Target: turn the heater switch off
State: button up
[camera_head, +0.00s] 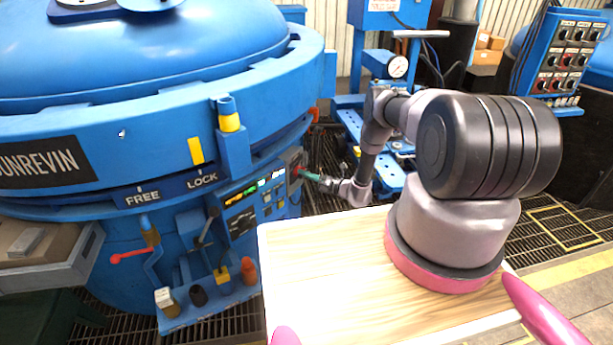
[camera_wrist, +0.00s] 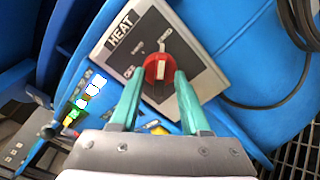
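The heater switch is a red round knob (camera_wrist: 159,68) with a dark and pale grip bar, on a grey and black panel (camera_wrist: 205,75) labelled HEAT. In the head view the panel (camera_head: 292,160) is on the side of the blue furnace, small and partly hidden. My gripper (camera_wrist: 159,78) has two green fingers, spread apart, one on each side of the knob in the wrist view. I cannot tell whether they touch it. In the head view my gripper (camera_head: 306,175) reaches left to the panel. The knob's exact setting is hard to read.
The blue furnace (camera_head: 130,95) fills the left. A panel with lit indicators (camera_head: 255,195) is beside the heater switch. Levers, one with a red handle (camera_head: 128,256), stand below. A wooden board (camera_head: 330,270) is in front. A black cable (camera_wrist: 270,100) hangs right of the HEAT panel.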

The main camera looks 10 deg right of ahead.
grip_shut()
jog(key=shift+n, duration=0.3)
jog(key=shift+d+n, duration=0.1)
jog(key=shift+n, duration=9.5)
jog(key=shift+f, duration=0.1)
jog(key=shift+o, duration=0.3)
grip_release()
